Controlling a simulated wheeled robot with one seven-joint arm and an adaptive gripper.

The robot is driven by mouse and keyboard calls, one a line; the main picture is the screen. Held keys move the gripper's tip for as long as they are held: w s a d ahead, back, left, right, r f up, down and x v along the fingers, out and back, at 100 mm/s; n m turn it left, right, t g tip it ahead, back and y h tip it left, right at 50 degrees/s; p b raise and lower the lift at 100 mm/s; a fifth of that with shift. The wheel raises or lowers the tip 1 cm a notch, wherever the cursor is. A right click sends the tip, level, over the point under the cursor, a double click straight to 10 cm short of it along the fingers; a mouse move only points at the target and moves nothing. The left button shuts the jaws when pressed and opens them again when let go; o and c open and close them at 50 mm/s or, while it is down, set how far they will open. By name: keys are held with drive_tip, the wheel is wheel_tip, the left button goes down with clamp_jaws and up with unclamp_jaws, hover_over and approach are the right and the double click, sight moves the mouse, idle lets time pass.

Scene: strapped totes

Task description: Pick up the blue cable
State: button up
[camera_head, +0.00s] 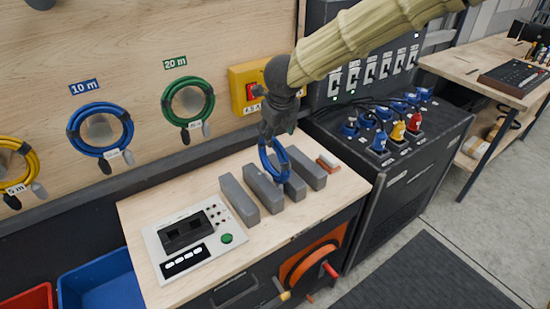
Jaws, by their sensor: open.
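A small blue cable coil (273,163) stands on edge among the grey blocks on the wooden bench top, directly below my gripper. My gripper (277,134) points down over the coil's upper part with its jaws open. The fingers are dark and small in the picture, and I cannot tell whether they touch the coil. A larger blue cable coil (73,134) hangs on the wooden back board at the left, under a "10 m" label, well apart from my gripper.
Grey blocks (238,199) stand in a row on the bench beside a white test panel (159,243). A green coil (170,104) and a yellow coil (33,160) hang on the board. A black power cabinet (425,153) stands close at the right.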

drive_tip(key=p+x, duration=0.1)
drive_tip(key=x, duration=0.2)
drive_tip(key=p+x, duration=0.1)
drive_tip(key=x, duration=0.3)
drive_tip(key=shift+w+a+r+p, duration=0.2)
drive_tip(key=shift+w+p, duration=0.1)
drive_tip(key=shift+p, duration=0.1)
drive_tip(key=shift+f, duration=0.3)
drive_tip(key=shift+s+a+f, duration=0.1)
drive_tip(key=shift+s, duration=0.25)
drive_tip(key=shift+w+f, duration=0.4)
drive_tip(key=shift+w, duration=0.15)
drive_tip(key=shift+c, duration=0.7)
drive_tip(key=shift+s+r, duration=0.2)
drive_tip(key=shift+s, duration=0.15)
clamp_jaws()
drive_tip(key=shift+w+f, duration=0.1)
drive_tip(key=shift+w, duration=0.05)
